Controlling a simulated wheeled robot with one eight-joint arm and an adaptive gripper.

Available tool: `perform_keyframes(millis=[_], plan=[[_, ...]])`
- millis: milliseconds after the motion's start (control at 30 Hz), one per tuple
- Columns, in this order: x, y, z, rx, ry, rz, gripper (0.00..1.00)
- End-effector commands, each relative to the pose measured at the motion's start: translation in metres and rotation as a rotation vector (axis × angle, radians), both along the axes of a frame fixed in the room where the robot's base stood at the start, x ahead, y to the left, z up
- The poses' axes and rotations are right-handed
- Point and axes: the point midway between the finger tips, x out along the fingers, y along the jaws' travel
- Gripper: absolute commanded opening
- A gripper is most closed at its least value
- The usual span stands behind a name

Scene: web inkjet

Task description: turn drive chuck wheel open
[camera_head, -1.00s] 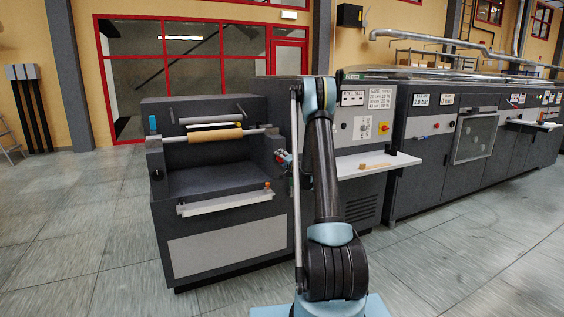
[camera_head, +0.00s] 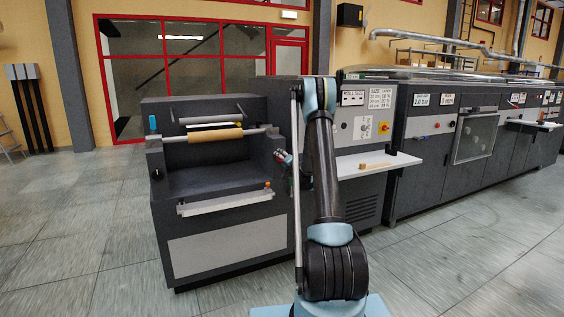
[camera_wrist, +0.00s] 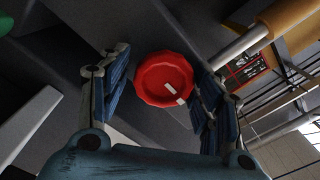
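The red chuck wheel (camera_wrist: 160,76) is a round, scalloped knob with white marks near its lower right edge. In the wrist view it sits between the two blue-padded fingers of my gripper (camera_wrist: 160,93). The right finger is very close to its rim; I cannot tell if they touch. A narrow gap shows beside the left finger. The fingers are spread apart. In the head view my gripper (camera_head: 283,158) is small and partly hidden by my arm, at the right side of the unwinder machine (camera_head: 220,249).
A brown paper roll (camera_head: 215,136) lies on a shaft across the unwinder; the roll also shows in the wrist view (camera_wrist: 290,20). A cabinet with a white shelf (camera_head: 385,164) stands to the right. Grey floor (camera_head: 90,235) is clear to the left.

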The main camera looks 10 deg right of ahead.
Motion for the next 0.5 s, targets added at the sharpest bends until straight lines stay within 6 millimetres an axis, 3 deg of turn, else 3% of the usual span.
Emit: perform_keyframes(millis=[367, 500], plan=[[-0.002, 0.000, 0.001, 0.002, 0.000, 0.001, 0.68], [-0.012, -0.004, 0.001, 0.002, 0.001, 0.000, 0.68]])
